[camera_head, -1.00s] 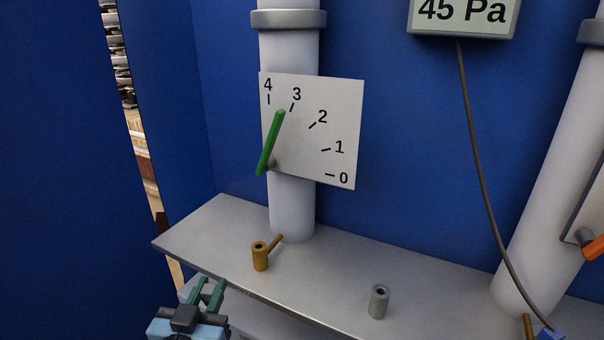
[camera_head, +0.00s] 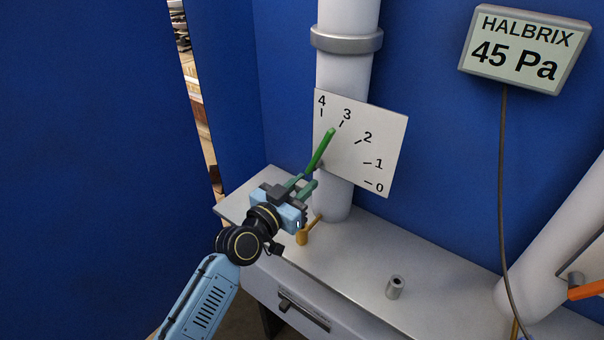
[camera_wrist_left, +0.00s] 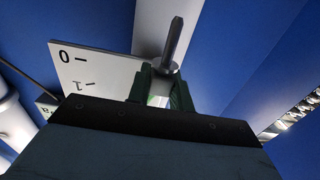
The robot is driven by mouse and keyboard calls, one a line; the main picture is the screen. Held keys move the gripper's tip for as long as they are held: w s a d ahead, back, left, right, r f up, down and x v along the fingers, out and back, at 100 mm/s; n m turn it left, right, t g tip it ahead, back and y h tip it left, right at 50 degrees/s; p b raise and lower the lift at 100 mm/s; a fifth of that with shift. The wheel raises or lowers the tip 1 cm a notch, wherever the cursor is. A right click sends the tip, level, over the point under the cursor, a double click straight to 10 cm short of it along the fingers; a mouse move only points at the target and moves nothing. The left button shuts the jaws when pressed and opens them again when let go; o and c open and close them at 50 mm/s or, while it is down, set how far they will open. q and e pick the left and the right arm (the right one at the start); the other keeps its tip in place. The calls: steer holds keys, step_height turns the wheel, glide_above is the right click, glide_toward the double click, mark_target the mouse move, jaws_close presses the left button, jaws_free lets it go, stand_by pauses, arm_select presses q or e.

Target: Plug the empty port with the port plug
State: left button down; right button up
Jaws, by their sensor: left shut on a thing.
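My left gripper (camera_head: 302,187) is in the air over the left part of the shelf. Its green fingers (camera_wrist_left: 160,88) are shut on a grey pin with a flange, apparently the port plug (camera_wrist_left: 173,42), whose shaft points away from the wrist. The plug cannot be made out in the head view. A grey upright cylinder (camera_head: 395,288) with a hole in its top stands on the shelf, clear of the gripper. A brown fitting (camera_head: 303,237) with a side stem stands just below the gripper, partly hidden. I cannot tell for certain which one is the empty port.
A dial panel (camera_head: 383,150) with a green lever (camera_head: 322,148) sits behind the gripper on a white pipe (camera_head: 345,70). The shelf (camera_head: 350,250) is bare between the fittings. A HALBRIX display (camera_head: 525,50) reads 45 Pa. An orange handle (camera_head: 587,290) is at right.

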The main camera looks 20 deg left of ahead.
stand_by(0.5)
arm_select(q)
step_height(320, 180, down, 6)
steer(key=b, duration=0.4)
steer(key=shift+r+b, duration=0.15)
steer(key=shift+b, duration=0.25)
steer(key=shift+p, duration=0.3)
stand_by(1.3)
steer(key=shift+f+b, duration=2.1)
steer(key=shift+f, duration=0.45)
steer(key=c, duration=1.2)
jaws_free()
steer(key=shift+o, duration=0.2)
steer(key=shift+s, duration=0.15)
steer(key=v, duration=1.3)
steer(key=shift+b, duration=0.45)
